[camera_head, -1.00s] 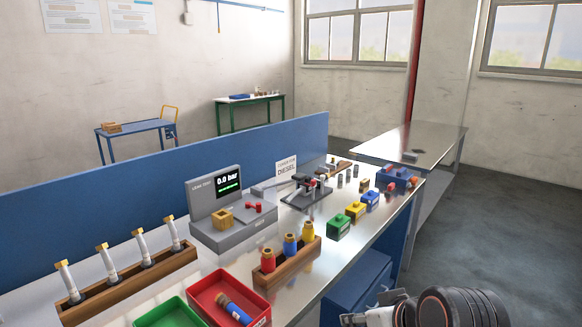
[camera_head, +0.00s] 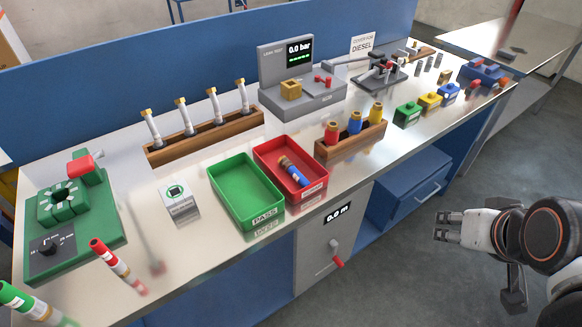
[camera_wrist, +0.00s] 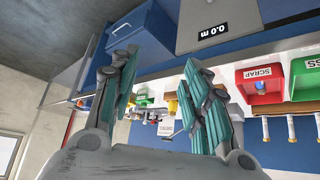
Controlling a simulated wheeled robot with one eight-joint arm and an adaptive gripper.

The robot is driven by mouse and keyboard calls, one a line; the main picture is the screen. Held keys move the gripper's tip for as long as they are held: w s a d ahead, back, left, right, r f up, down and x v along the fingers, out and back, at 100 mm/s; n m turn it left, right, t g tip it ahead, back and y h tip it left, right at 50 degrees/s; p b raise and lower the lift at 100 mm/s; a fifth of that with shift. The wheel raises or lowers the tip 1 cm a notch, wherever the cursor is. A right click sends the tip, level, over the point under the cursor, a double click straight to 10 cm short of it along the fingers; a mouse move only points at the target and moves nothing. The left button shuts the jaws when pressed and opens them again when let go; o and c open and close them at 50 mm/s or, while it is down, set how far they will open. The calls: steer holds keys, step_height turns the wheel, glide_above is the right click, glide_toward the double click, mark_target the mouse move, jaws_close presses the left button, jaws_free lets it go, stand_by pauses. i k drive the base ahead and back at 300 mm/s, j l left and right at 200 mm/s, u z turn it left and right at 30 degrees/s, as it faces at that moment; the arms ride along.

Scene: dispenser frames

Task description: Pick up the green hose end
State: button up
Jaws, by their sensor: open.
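A green hose end (camera_head: 18,298) with white bands shows at the lower left corner of the head view. It is cut off by the picture edge and partly blurred. My gripper (camera_head: 440,226) is open and empty at the right of the head view, in front of the bench and far from the green hose end. In the wrist view my open gripper (camera_wrist: 160,65) has nothing between its fingers. I cannot make out the green hose end in the wrist view.
A similar red hose end (camera_head: 110,258) and a green crimping machine (camera_head: 72,208) are at the left. A green tray (camera_head: 226,208) and a red tray (camera_head: 303,193) stand mid-bench. The drawer cabinet (camera_head: 407,200) is below the bench top. The floor beside my gripper is clear.

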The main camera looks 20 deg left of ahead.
mark_target(30, 307)
steer(key=u, duration=1.95)
